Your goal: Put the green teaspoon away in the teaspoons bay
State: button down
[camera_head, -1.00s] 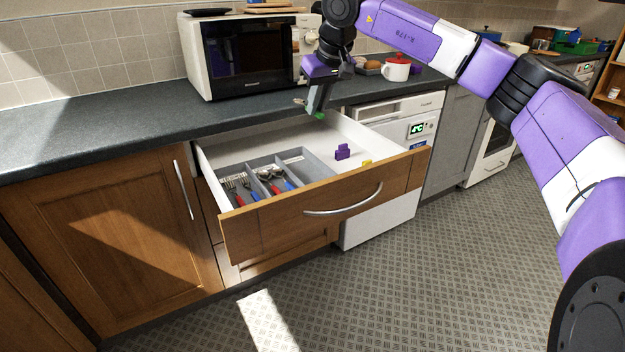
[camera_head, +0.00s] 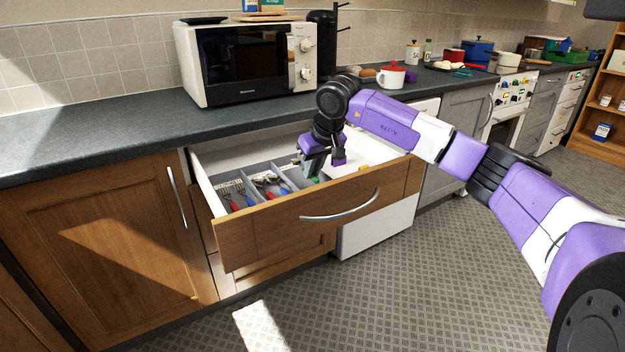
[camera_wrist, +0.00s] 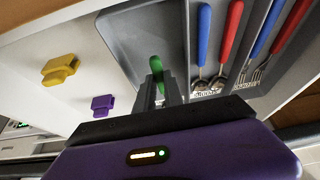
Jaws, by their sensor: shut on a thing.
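My gripper (camera_head: 314,174) is low over the open drawer (camera_head: 300,218), at the right part of the grey cutlery tray (camera_wrist: 117,36). In the wrist view my gripper (camera_wrist: 160,88) is shut on the green teaspoon (camera_wrist: 156,68). Its green handle end shows between the fingers; the rest is hidden. The teaspoon is over the tray's empty-looking bay. I cannot tell whether it touches the bay floor. The neighbouring bay holds a blue spoon (camera_wrist: 203,35) and a red spoon (camera_wrist: 231,30). Forks (camera_wrist: 265,42) lie in the bay beyond. Bay labels are unreadable.
A yellow piece (camera_wrist: 60,68) and a purple piece (camera_wrist: 102,105) lie on the white drawer floor beside the tray. The counter (camera_head: 120,125) with a microwave (camera_head: 245,62) is behind the drawer. The drawer front and tray dividers stand close around my gripper.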

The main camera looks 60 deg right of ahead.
aim_at(314, 176)
jog(key=shift+f, duration=1.4)
jog(key=shift+f, duration=0.1)
jog(key=shift+f+b, duration=0.25)
jog(key=shift+b, duration=0.2)
jog(key=c, duration=1.5)
grip_release()
jog(key=shift+o, duration=0.2)
jog(key=shift+r, duration=0.15)
jog(key=shift+r+p, duration=0.25)
jog(key=shift+p, duration=0.1)
jog(key=p+v, duration=0.1)
jog(key=v, duration=1.1)
